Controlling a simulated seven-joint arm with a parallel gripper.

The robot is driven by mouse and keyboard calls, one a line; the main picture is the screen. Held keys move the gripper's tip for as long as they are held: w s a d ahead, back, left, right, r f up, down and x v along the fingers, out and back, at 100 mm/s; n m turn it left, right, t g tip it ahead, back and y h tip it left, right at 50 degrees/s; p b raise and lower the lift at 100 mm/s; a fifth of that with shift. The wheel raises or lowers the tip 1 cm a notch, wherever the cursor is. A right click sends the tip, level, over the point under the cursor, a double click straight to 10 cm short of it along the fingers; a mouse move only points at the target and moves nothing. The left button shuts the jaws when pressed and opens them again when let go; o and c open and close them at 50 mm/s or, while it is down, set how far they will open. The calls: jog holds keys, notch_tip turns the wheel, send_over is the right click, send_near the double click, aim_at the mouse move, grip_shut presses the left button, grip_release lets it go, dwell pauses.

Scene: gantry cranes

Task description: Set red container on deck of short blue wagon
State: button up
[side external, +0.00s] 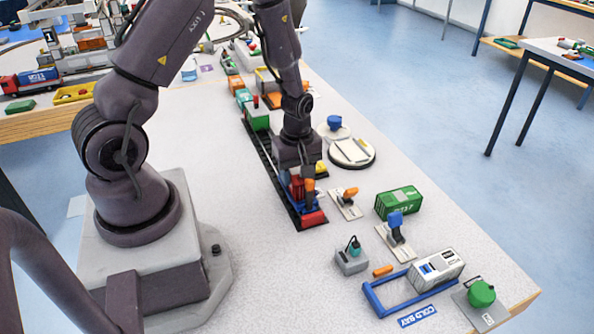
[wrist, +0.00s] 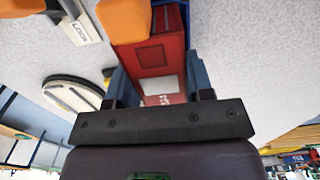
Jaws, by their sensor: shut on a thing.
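The red container (side external: 298,187) is between the fingers of my gripper (side external: 300,180), low over the near end of the track. In the wrist view the red container (wrist: 152,58) is held between the two dark blue-grey fingers of my gripper (wrist: 157,72). Blue parts, apparently of the short blue wagon (wrist: 174,16), show just beyond the container. In the side view the wagon is mostly hidden by my gripper and the container. I cannot tell whether the container touches the deck.
A red end stop (side external: 313,218) closes the track. An orange-topped piece (side external: 309,186) stands close beside the container. A green wagon (side external: 257,118) is farther up the track. A round turntable (side external: 351,152), an orange-handled lever (side external: 348,198) and a green container (side external: 398,202) lie to the right.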

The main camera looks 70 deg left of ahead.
jog(key=o, duration=0.9)
jog(key=shift+o, duration=0.2)
jog(key=shift+r, duration=3.45)
jog(key=shift+s+m, duration=0.1)
jog(key=shift+m, duration=0.3)
jog(key=m, duration=0.1)
jog(key=s+m, duration=0.1)
jog(key=d+g, duration=0.1)
jog(key=shift+s+r+m, duration=0.25)
jog(key=shift+s+m, duration=0.15)
jog(key=s+d+r+m+t, duration=0.2)
jog(key=s+d+r+m, duration=0.1)
jog(key=r, duration=0.4)
jog(key=s+d+r+m+t, duration=0.2)
jog(key=s+d+r+m, duration=0.1)
jog(key=r+m, duration=0.3)
jog(key=s+d+r+m+t, duration=0.2)
jog(key=d+r+m, duration=0.3)
jog(key=r, duration=0.4)
jog(key=shift+s+r+t, duration=0.25)
jog(key=shift+s+t, duration=0.05)
jog(key=shift+s, duration=0.15)
